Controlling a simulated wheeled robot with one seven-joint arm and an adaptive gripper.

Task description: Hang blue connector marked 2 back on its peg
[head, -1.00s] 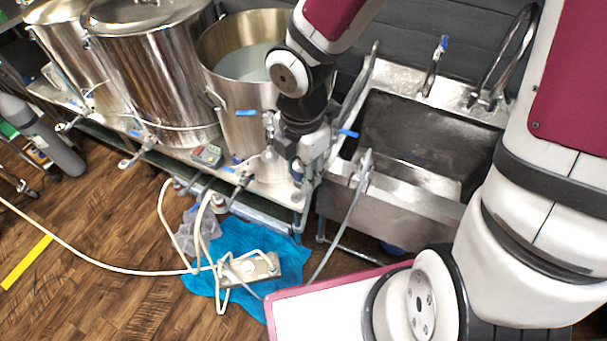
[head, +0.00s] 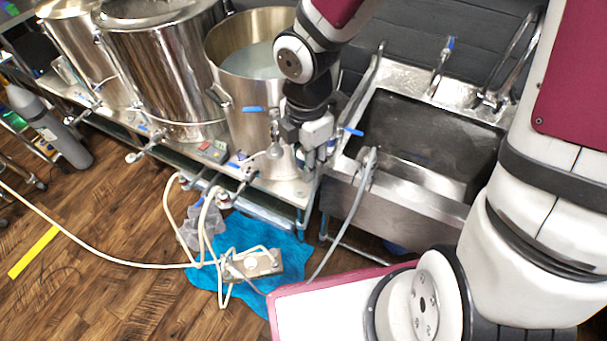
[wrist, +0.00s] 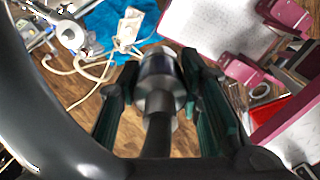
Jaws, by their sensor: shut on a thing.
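My gripper (head: 312,145) hangs in front of the right open kettle, beside the sink's left edge. In the wrist view, its two dark green fingers (wrist: 161,66) are shut on a silvery cylindrical fitting (wrist: 158,88) with a darker, slightly bluish end. I take this to be the connector, but no number 2 shows. Its narrower neck runs toward the palm. In the head view the held piece is small and mostly hidden by the gripper. I cannot make out a peg in either view.
The open kettle (head: 245,110) and its blue-handled valves stand close to the gripper. The steel sink (head: 400,205) is to the right.

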